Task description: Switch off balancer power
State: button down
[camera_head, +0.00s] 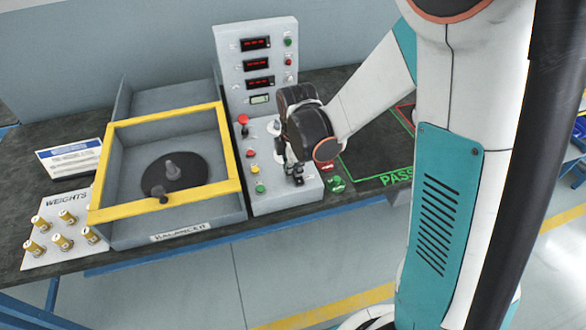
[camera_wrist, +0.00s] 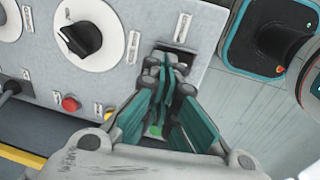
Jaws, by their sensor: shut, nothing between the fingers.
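The balancer's control box (camera_head: 258,80) has lit red displays on its upright panel and buttons on its lower sloped panel. My gripper (camera_head: 294,180) is over the right end of that lower panel, pointing down. In the wrist view my gripper (camera_wrist: 163,80) has its fingers shut together with nothing between them. Its tips are at a dark switch recess (camera_wrist: 178,60) between two white label strips. The fingers hide most of it, so the switch position and any contact cannot be told. A black rotary knob (camera_wrist: 82,38) on a white dial is to its left.
A red button (camera_wrist: 70,103) and a yellow button (camera_wrist: 108,113) are near my fingers; a green one (camera_wrist: 153,130) is partly hidden. The red mushroom button (camera_head: 243,119), the yellow-framed balancer (camera_head: 235,150) and the weights board (camera_head: 75,257) stand left. A PASS area (camera_head: 375,160) lies right.

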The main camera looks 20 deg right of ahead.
jog(key=shift+w+f+b, duration=0.2)
jog(key=shift+f+b, duration=0.1)
jog(key=shift+f, duration=0.2)
jog(key=shift+s+r, duration=0.15)
jog(key=shift+r, duration=0.1)
jog(key=shift+s+r, duration=0.1)
jog(key=shift+s, duration=0.65)
jog(key=shift+r+p, duration=0.1)
jog(key=shift+p, duration=0.2)
